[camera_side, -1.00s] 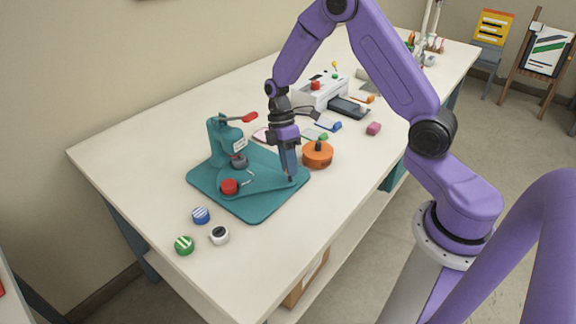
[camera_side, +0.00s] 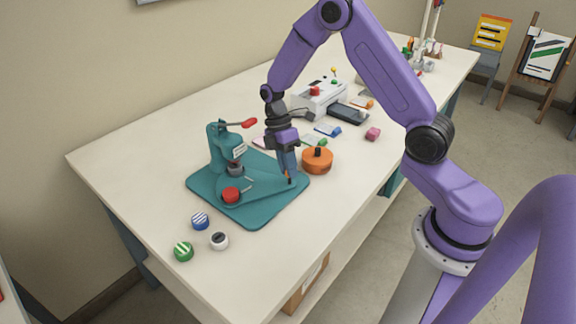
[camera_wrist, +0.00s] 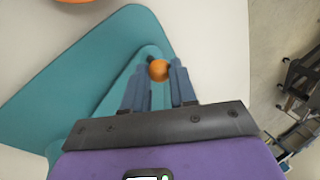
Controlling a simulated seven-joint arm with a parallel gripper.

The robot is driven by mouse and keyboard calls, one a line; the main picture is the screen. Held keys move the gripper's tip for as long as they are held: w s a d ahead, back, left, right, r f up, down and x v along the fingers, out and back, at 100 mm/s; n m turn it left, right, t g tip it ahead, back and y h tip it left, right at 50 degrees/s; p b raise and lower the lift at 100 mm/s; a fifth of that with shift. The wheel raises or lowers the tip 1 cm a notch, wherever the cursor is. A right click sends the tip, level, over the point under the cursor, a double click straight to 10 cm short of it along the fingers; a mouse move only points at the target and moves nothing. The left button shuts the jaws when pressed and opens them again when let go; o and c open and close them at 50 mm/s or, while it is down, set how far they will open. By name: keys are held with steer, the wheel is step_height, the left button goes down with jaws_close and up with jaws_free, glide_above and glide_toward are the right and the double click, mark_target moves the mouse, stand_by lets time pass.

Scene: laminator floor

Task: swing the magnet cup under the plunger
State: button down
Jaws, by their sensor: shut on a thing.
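The teal press stands on its base plate (camera_side: 255,212). Its column (camera_side: 217,148) carries the labelled plunger head (camera_side: 239,152). A dark grey round cup (camera_side: 236,170) is below the plunger; whether it is centred or touching I cannot tell. A red round piece (camera_side: 231,195) sits nearer the front on the teal swing arm (camera_side: 265,189), clear of the plunger. Which is the magnet cup is unclear. My gripper (camera_side: 288,179) is at the arm's right end, shut on the orange knob. The wrist view shows the knob (camera_wrist: 158,70) between the fingers.
An orange round tin (camera_side: 317,161) stands close right of my gripper. Blue (camera_side: 200,221), white (camera_side: 219,240) and green (camera_side: 184,251) buttons lie in front of the base. The laminator (camera_side: 320,98) is behind. The red-tipped press lever (camera_side: 249,123) juts right above the plunger.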

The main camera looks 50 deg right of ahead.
steer(key=c, duration=0.9)
jaws_free()
steer(key=shift+w, duration=0.1)
steer(key=shift+r, duration=0.15)
steer(key=v, duration=1.7)
steer(key=shift+r, duration=0.15)
steer(key=s+a+r+t+h, duration=0.2)
steer(key=s+a, duration=0.8)
steer(key=s, duration=0.3)
steer(key=s+f+m+t+y, duration=0.1)
steer(key=s+f+t, duration=0.1)
steer(key=s, duration=1.7)
steer(key=shift+s+d+f+m, duration=0.3)
steer(key=shift+d+f+m, duration=0.1)
steer(key=shift+d+f, duration=0.15)
